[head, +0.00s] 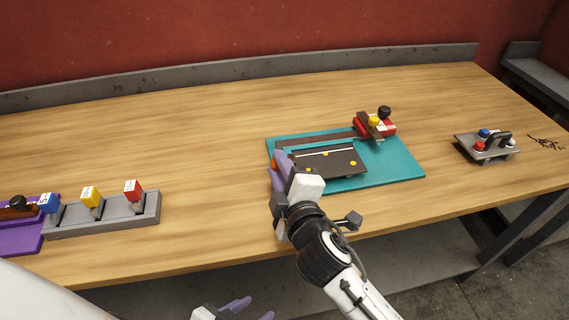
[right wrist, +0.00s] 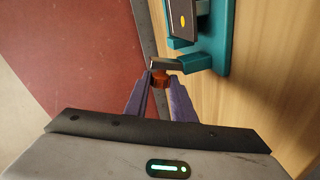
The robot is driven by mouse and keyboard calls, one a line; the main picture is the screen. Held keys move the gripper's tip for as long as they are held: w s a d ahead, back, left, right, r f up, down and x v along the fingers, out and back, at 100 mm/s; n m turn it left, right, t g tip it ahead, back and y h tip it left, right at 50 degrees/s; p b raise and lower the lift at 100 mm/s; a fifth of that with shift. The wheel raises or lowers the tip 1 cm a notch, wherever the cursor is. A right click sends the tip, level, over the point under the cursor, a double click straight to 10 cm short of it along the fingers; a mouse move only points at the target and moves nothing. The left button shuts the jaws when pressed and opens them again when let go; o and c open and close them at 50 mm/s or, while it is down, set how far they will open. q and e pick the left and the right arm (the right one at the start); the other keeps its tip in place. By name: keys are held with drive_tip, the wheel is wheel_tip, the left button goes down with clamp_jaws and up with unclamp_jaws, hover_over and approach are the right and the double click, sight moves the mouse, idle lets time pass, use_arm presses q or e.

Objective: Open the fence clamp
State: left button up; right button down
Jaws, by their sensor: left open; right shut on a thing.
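A teal board (head: 405,172) lies on the table and carries a dark fence bar (head: 320,143) and a dark plate with yellow dots (head: 335,159). My right gripper (head: 276,172) is at the board's left end. My left gripper (head: 236,307) is open and empty at the bottom edge, below the table front.
A red block with black and yellow knobs (head: 375,125) sits at the board's far right. A grey plate with a handle and coloured knobs (head: 485,148) stands further right. A grey rack with coloured tags (head: 115,215) and a purple tray (head: 25,238) are at left. The middle left table is clear.

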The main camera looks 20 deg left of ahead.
drive_tip(key=shift+s+a+f+n+h, duration=0.25)
drive_tip(key=shift+a+n+h, duration=0.1)
drive_tip(key=shift+n, duration=0.55)
drive_tip(key=c, duration=1.5)
unclamp_jaws()
drive_tip(key=shift+s, duration=0.1)
drive_tip(key=v, duration=1)
drive_tip(key=shift+s+f, duration=0.1)
